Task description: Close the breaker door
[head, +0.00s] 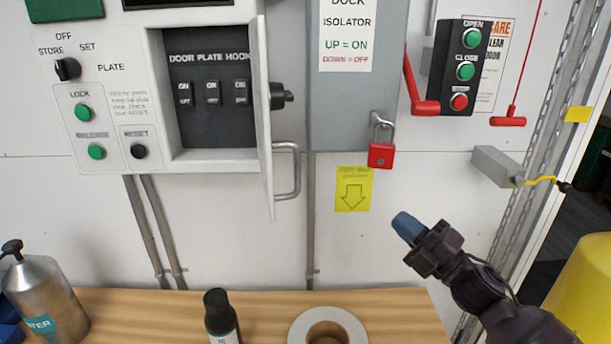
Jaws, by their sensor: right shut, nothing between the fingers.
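The breaker door (265,120) is a pale panel hinged on the right side of the breaker recess in the white control box. It stands open, pointing out toward me, seen almost edge-on. A black knob (281,96) and a grey bar handle (293,171) show on its right side. Inside the recess is a dark panel (209,95) with several switches, labelled DOOR, PLATE and HOOK. My right gripper (405,226) is shut and empty, with blue fingertips, right of and below the door and apart from it. My left gripper is not in view.
A grey isolator box (345,110) with a red lever (420,95) and red padlock (381,154) is right of the door. Below, a wooden bench (265,305) holds a metal bottle (45,298), a black bottle (219,315) and a tape roll (355,322).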

